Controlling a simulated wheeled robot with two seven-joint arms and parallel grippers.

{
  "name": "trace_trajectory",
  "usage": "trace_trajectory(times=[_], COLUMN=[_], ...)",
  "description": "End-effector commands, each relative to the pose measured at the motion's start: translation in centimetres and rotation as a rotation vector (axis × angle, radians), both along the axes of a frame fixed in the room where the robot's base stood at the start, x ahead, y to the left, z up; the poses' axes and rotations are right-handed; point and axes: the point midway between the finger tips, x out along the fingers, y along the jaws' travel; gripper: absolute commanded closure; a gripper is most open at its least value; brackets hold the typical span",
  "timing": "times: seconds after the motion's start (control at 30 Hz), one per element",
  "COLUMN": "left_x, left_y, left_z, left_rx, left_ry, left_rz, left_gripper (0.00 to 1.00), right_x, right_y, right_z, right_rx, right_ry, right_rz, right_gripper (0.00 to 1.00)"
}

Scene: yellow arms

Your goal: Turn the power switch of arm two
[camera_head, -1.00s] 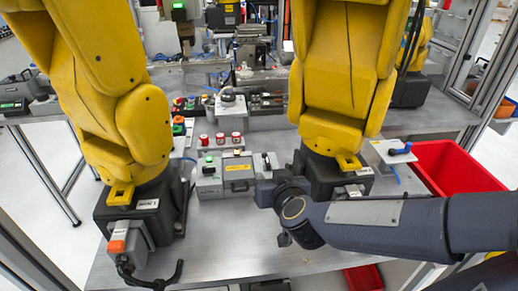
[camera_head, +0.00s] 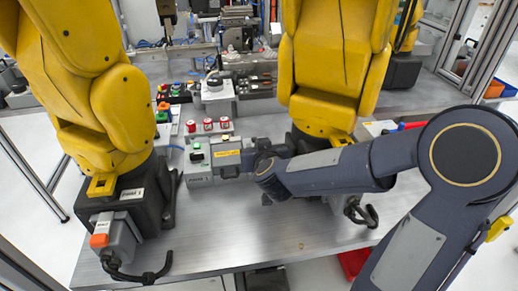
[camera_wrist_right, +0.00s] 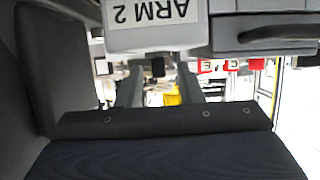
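Arm two is the yellow robot arm (camera_head: 330,75) at the centre right of the head view; my right forearm crosses in front of its base. In the right wrist view, a light grey box (camera_wrist_right: 155,35) carries an upside-down ARM 2 label. A small black part (camera_wrist_right: 158,67) shows at the box's edge; I cannot tell whether it is the switch. My right gripper (camera_wrist_right: 158,90) has its two fingers apart, one on each side of that part, with a gap visible between them. Its fingertips are hidden in the head view. My left gripper is not in view.
Arm one (camera_head: 85,60) stands at the left with a grey switch box and an orange knob (camera_head: 99,240). A grey control box (camera_head: 213,163) with a green button stands between the arms. Black cables (camera_head: 362,212) hang near the table's front edge. The front-middle of the metal table (camera_head: 225,225) is clear.

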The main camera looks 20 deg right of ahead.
Motion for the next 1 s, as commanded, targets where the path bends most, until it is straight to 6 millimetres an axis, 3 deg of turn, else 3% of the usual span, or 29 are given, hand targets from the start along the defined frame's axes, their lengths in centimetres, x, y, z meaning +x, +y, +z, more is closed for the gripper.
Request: trace_trajectory(times=[0.13,0.37,0.67,1.0], left_x=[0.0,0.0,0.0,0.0], left_y=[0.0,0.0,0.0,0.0], left_z=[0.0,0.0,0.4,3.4], left_rx=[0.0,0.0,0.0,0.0], left_ry=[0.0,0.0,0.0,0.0], left_rz=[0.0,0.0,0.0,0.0], left_gripper=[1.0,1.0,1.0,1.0], right_x=[0.0,0.0,0.0,0.1], right_y=[0.0,0.0,0.0,0.5], right_z=[0.0,0.0,0.1,0.5], right_rx=[0.001,0.001,0.0,-0.002], right_ry=[0.0,0.0,0.0,0.005], right_rz=[0.0,0.0,-0.013,-0.173], right_gripper=[0.69,0.99,1.0,1.0])
